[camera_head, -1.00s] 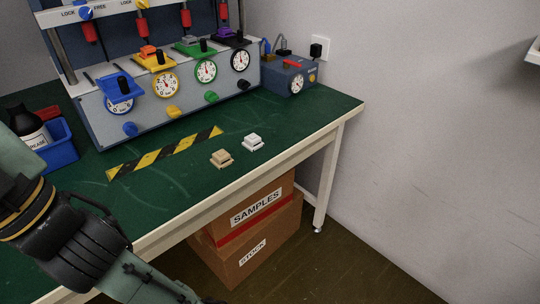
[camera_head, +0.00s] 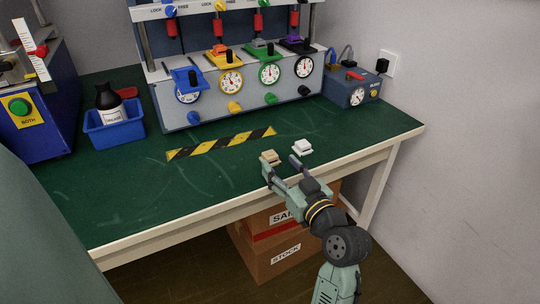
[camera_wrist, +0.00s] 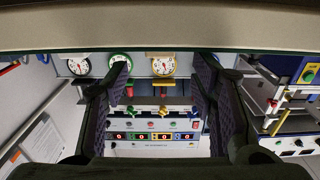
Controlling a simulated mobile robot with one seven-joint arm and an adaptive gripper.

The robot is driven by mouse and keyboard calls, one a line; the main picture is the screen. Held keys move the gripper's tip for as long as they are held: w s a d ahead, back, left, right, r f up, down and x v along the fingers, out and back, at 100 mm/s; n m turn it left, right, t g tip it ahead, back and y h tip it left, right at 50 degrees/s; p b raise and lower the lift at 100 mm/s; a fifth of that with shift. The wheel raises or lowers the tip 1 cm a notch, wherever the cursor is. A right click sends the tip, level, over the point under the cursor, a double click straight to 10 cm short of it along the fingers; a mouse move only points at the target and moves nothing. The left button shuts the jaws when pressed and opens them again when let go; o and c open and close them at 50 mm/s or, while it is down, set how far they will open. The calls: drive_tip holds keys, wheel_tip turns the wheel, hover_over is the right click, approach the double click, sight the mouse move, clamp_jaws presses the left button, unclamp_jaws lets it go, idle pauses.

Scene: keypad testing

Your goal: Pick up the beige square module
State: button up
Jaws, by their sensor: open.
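The beige square module (camera_head: 270,157) lies on the green tabletop near its front edge, in the head view. It is small and stepped, with a raised top. My gripper (camera_head: 280,165) is open and empty at the table's front edge. Its left finger appears just in front of the beige module, its right finger just in front of the gap towards the white module; exact height and distance are unclear. In the wrist view my gripper (camera_wrist: 158,85) shows two spread fingers with nothing between them. I cannot make out the beige module in that view.
A white module (camera_head: 302,147) lies just right of the beige one. A yellow-black striped strip (camera_head: 221,143) lies behind them. The test station (camera_head: 215,112) with dials stands at the back, a blue bin (camera_head: 113,133) at left. The table's pale front edge (camera_head: 160,232) is close.

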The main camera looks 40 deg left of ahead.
sight(272, 155)
drive_tip(key=p+x, duration=0.1)
drive_tip(key=x, duration=0.5)
drive_tip(key=shift+w+a, duration=0.1)
drive_tip(key=shift+a, duration=0.1)
drive_tip(key=shift+c, duration=0.2)
drive_tip(key=c, duration=1.1)
